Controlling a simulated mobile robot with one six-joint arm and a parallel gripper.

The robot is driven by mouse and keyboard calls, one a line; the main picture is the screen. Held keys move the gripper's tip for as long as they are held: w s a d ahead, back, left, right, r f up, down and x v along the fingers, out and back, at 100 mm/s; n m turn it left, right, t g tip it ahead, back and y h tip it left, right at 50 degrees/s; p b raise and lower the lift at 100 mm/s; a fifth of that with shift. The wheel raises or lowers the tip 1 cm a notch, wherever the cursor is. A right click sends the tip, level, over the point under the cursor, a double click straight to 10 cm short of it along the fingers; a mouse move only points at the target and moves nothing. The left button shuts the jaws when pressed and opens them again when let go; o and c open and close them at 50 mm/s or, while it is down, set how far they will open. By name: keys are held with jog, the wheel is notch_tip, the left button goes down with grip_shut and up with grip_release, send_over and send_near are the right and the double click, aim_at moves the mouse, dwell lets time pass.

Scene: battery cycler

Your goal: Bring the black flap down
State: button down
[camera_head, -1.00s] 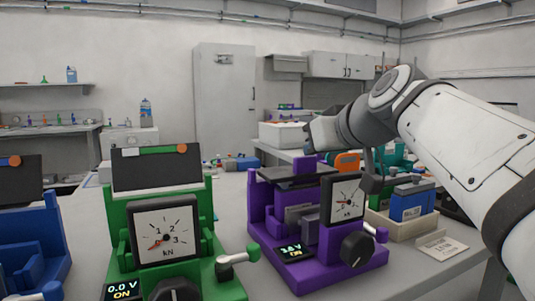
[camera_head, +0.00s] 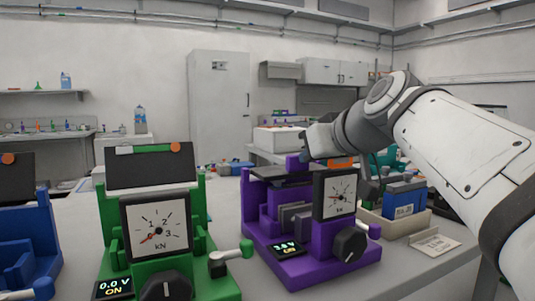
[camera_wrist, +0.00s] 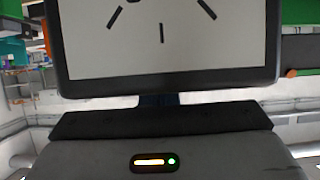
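The purple machine (camera_head: 311,262) stands in the middle of the head view, with a dial gauge, a black knob and a lit display. Its black flap (camera_head: 284,175) looks roughly level over the top. The end of my arm is just behind and above this machine's right side, close to the flap; I cannot tell if it touches. My gripper's fingers are not clearly visible in either view. The wrist view shows a dark-framed white dial (camera_wrist: 162,40) very close, upside down.
A green machine (camera_head: 196,277) stands to the left with its black flap (camera_head: 150,169) raised. A blue machine (camera_head: 25,240) at the far left also has its flap (camera_head: 17,176) up. To the right are a tray (camera_head: 404,228) with blue battery packs (camera_head: 404,200) and a label card (camera_head: 432,244).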

notch_tip(320, 180, up, 10)
jog(key=p, duration=0.4)
jog(key=shift+p, duration=0.35)
